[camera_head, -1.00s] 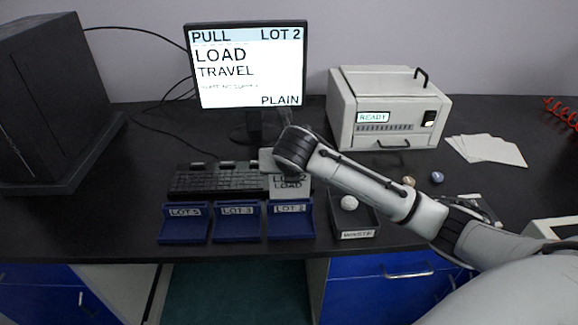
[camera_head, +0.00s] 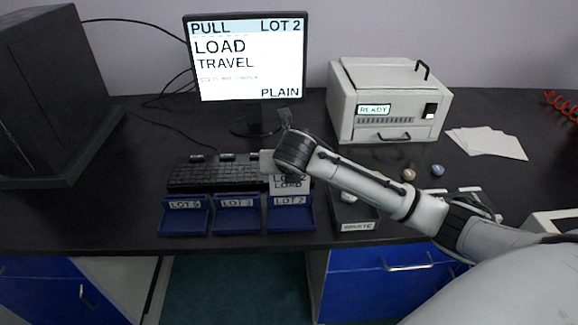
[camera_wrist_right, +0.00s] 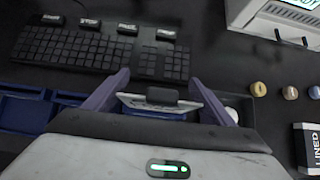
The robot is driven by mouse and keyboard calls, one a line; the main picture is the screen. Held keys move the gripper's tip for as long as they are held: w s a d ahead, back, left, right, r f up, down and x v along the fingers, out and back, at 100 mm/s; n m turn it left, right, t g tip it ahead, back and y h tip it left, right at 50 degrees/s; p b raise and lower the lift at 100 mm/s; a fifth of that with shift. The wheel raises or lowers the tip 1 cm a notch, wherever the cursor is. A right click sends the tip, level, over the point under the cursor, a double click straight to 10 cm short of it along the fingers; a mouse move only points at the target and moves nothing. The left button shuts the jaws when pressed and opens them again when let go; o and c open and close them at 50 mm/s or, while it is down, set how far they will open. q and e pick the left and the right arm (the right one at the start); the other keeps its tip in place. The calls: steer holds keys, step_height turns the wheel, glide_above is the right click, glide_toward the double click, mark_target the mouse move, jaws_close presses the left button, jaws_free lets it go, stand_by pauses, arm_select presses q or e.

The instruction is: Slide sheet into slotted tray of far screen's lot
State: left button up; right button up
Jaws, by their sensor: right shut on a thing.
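A pale sheet (camera_head: 289,186) marked LOAD, its upper line partly covered, is held just behind the LOT 2 tray (camera_head: 291,228). In the wrist view, my right gripper (camera_wrist_right: 159,88) is shut on the sheet (camera_wrist_right: 133,102), with a black block between its purple fingers. In the head view my wrist hides the fingers. The far screen (camera_head: 248,88) reads PULL LOT 2, LOAD TRAVEL, PLAIN. Blue trays labelled LOT 3 (camera_head: 237,228) and apparently LOT 5 (camera_head: 184,228) stand left of the LOT 2 tray. My left gripper is out of view.
A black keyboard (camera_head: 215,174) lies behind the trays. A dark bin labelled WASTE (camera_head: 357,227) stands right of the LOT 2 tray, partly under my arm. A white machine (camera_head: 385,105) reads READY.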

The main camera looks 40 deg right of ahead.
steer(key=shift+f, duration=1.3)
steer(key=o, duration=1.2)
steer(key=v, duration=1)
steer(key=shift+s+r, duration=0.15)
steer(key=shift+a, duration=0.1)
